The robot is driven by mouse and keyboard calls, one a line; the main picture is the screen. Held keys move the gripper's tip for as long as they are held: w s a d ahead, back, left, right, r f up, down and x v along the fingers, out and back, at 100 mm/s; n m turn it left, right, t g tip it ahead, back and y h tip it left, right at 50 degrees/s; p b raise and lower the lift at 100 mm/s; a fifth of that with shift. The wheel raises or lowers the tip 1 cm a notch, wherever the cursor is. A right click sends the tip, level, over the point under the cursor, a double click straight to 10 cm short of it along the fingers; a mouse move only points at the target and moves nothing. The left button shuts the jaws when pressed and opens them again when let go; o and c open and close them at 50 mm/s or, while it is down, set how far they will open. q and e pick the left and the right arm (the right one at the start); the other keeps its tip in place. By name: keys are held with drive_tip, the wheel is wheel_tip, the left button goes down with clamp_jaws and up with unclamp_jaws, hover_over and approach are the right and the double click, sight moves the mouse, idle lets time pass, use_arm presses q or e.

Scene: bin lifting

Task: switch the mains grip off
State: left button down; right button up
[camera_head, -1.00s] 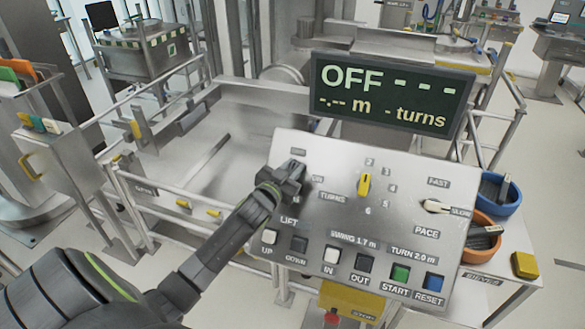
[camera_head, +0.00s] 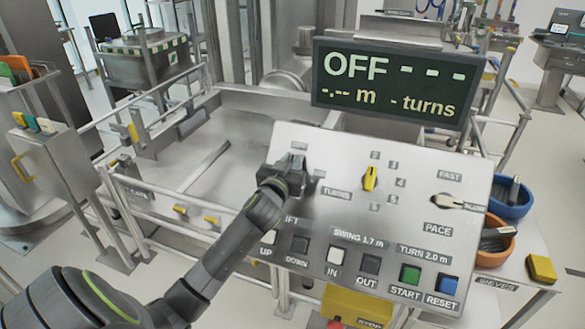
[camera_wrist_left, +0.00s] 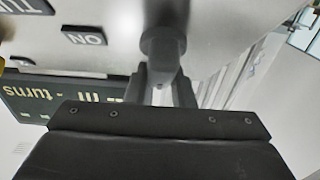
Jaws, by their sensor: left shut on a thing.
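My left gripper (camera_head: 290,172) is at the upper left of the sloped grey control panel (camera_head: 345,205), over the place of the mains grip. In the left wrist view its fingers (camera_wrist_left: 160,88) are shut on a grey knob, the mains grip (camera_wrist_left: 162,45), beside a label reading "ON" (camera_wrist_left: 85,39). In the head view my gripper hides most of the grip. The dark display (camera_head: 392,85) above the panel reads "OFF" with dashes. My right gripper is not in view.
The panel also bears a yellow selector (camera_head: 370,178), a pace lever (camera_head: 447,201) and a row of push buttons (camera_head: 335,256). Blue (camera_head: 511,198) and orange (camera_head: 494,245) bowls stand to the right. Railings (camera_head: 150,215) run to the left.

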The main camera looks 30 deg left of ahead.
use_arm(q)
drive_tip(key=c, duration=1.2)
unclamp_jaws()
drive_tip(key=shift+c, duration=0.2)
drive_tip(key=shift+s+d+f, duration=0.1)
drive_tip(key=shift+s+d, duration=0.05)
drive_tip(key=shift+s, duration=0.45)
drive_tip(key=b+v, duration=0.4)
drive_tip(key=v, duration=1.2)
drive_tip(key=shift+s, duration=0.1)
